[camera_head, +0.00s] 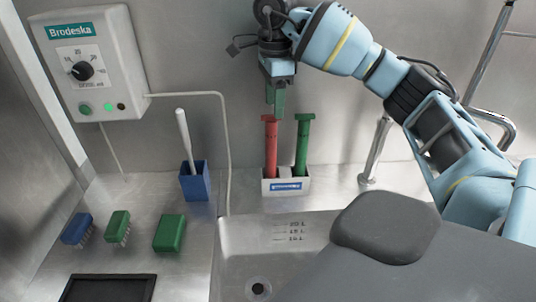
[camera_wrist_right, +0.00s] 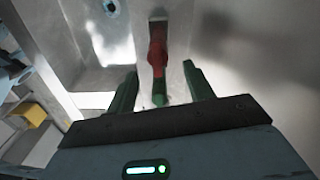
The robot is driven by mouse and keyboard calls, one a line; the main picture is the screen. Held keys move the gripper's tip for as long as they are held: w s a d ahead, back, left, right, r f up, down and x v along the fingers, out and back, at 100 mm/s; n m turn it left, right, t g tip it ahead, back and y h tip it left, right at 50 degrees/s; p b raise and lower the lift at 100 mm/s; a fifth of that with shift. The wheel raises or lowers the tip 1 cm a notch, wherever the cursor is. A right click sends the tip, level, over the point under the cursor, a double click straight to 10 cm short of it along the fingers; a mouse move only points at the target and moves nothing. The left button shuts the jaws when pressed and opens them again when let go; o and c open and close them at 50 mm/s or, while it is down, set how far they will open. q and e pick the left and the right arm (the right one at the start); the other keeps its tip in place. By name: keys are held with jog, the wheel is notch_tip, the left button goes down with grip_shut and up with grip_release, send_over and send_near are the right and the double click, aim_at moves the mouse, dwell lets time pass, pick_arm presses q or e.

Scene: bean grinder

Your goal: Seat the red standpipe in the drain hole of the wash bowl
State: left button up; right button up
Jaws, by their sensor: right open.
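The red standpipe (camera_head: 270,148) stands upright in a small white holder (camera_head: 285,187) at the back wall, beside a green standpipe (camera_head: 303,145). My right gripper (camera_head: 276,108) is just above the red standpipe's top, pointing down, open with nothing held. In the right wrist view the red standpipe (camera_wrist_right: 157,55) lies in line with the gap between the green fingers (camera_wrist_right: 160,80); a green end shows there too. The wash bowl (camera_head: 240,236) is in front of the holder, and its drain hole (camera_head: 258,289) shows at the bottom edge. My left gripper is out of view.
A blue cup (camera_head: 195,187) with a white-handled tool stands left of the holder. Brushes (camera_head: 117,227) and a green block (camera_head: 170,233) lie on the left counter, near a black tray (camera_head: 108,289). A control box (camera_head: 88,60) hangs on the wall.

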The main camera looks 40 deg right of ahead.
aim_at(272, 128)
jog(key=shift+a+f, duration=0.15)
jog(key=shift+f, duration=1.75)
jog(key=shift+a+f, duration=0.15)
jog(key=shift+f, duration=1.75)
grip_shut()
